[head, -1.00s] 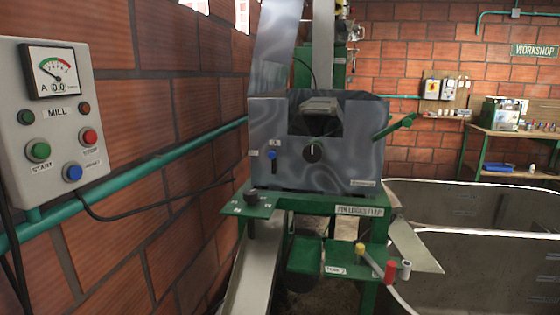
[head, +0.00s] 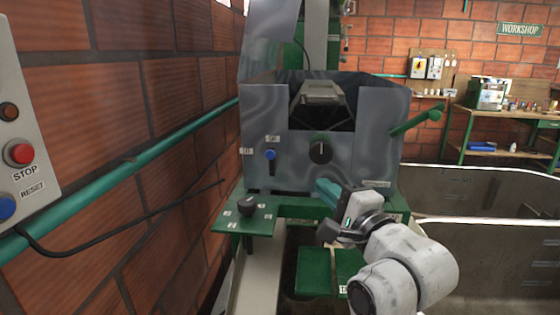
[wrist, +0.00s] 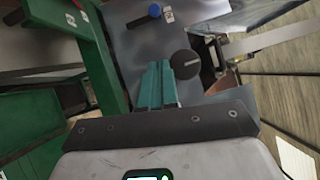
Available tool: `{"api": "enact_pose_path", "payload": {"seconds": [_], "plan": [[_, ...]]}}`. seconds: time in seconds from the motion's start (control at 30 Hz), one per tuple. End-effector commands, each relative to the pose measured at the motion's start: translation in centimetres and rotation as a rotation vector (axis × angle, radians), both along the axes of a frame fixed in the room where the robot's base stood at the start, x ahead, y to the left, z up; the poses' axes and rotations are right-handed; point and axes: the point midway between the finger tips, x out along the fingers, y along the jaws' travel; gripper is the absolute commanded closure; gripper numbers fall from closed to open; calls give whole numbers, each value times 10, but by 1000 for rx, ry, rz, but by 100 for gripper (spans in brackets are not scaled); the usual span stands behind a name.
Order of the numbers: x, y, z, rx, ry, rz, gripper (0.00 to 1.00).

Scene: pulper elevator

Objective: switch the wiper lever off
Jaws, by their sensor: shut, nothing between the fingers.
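A small lever with a blue knob (head: 271,155) stands upright on the left of the grey machine's front panel (head: 375,145). It looks like the wiper lever. One small label is above it and another to its left; their print is too small to read surely.
A black dial (head: 321,151) sits right of the lever. A green handle (head: 416,122) sticks out at the panel's right. A green shelf with a black knob (head: 248,206) juts out below. A control box (head: 22,130) and green pipe line the left wall. Grey tanks stand right.

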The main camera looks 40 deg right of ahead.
Motion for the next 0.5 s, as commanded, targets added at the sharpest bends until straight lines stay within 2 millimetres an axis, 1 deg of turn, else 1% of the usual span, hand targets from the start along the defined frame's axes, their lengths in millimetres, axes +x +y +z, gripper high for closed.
{"api": "enact_pose_path", "payload": {"seconds": [0.33, 0.5], "plan": [[3, -1, -1, -1, 4, 0, 100], [18, -6, -1, 0, 3, 0, 100]]}}
